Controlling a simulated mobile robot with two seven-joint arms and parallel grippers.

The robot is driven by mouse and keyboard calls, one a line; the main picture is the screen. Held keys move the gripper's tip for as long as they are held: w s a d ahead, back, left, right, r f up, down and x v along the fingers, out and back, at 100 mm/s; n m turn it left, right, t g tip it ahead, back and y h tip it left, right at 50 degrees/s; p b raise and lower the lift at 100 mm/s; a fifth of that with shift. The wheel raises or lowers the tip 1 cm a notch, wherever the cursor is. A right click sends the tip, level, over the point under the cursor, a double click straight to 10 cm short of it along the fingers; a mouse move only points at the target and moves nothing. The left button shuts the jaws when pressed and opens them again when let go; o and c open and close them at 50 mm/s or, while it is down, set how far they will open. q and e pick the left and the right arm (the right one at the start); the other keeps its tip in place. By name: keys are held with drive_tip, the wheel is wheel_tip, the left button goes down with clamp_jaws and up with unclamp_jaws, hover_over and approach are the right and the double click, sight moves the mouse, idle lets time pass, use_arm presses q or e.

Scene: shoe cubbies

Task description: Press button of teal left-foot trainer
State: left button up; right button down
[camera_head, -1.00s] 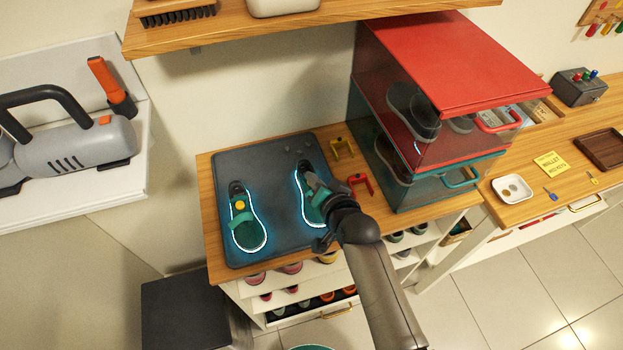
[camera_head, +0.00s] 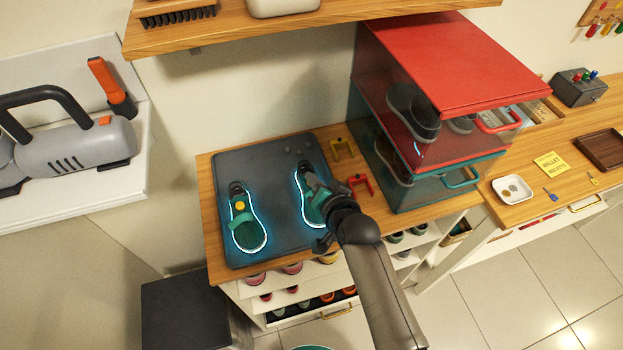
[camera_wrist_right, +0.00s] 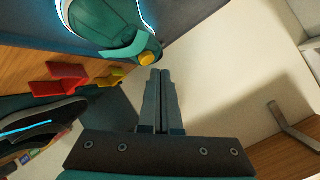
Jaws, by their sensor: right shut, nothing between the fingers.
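Two teal trainers stand on a dark mat (camera_head: 275,205), each ringed by a glowing pale-blue outline. The left trainer (camera_head: 247,235) has a yellow button (camera_head: 240,206) in plain view. The right trainer (camera_head: 310,207) is partly hidden under my right gripper (camera_head: 309,177). In the right wrist view, a teal trainer (camera_wrist_right: 105,25) has a strap and a yellow button (camera_wrist_right: 147,58). The shut, empty fingertips of the right gripper (camera_wrist_right: 160,72) are close beside this button; I cannot tell whether they touch it. My left gripper is out of view.
Yellow (camera_head: 343,148) and red (camera_head: 360,186) clips lie right of the mat. Stacked red and teal shoe boxes (camera_head: 455,65) stand close on the right. A wooden shelf (camera_head: 300,25) overhangs the back. The mat between the trainers is clear.

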drive_tip(key=shift+f, duration=0.15)
idle(0.5)
drive_tip(key=shift+w+f, duration=0.15)
drive_tip(key=shift+f, duration=0.15)
drive_tip(key=shift+a+f+b, duration=0.1)
drive_tip(key=shift+f+b, duration=0.05)
drive_tip(key=shift+b, duration=0.15)
idle(0.4)
drive_tip(key=shift+s+r+p, duration=0.2)
drive_tip(key=shift+r+p, duration=0.45)
drive_tip(key=shift+p, duration=0.25)
drive_tip(key=r+p, duration=0.2)
drive_tip(key=s+r+p, duration=0.1)
drive_tip(key=p, duration=0.1)
drive_tip(key=r+p, duration=0.2)
drive_tip(key=p, duration=0.1)
drive_tip(key=shift+s+d+r, duration=0.3)
drive_tip(key=shift+d+r, duration=0.05)
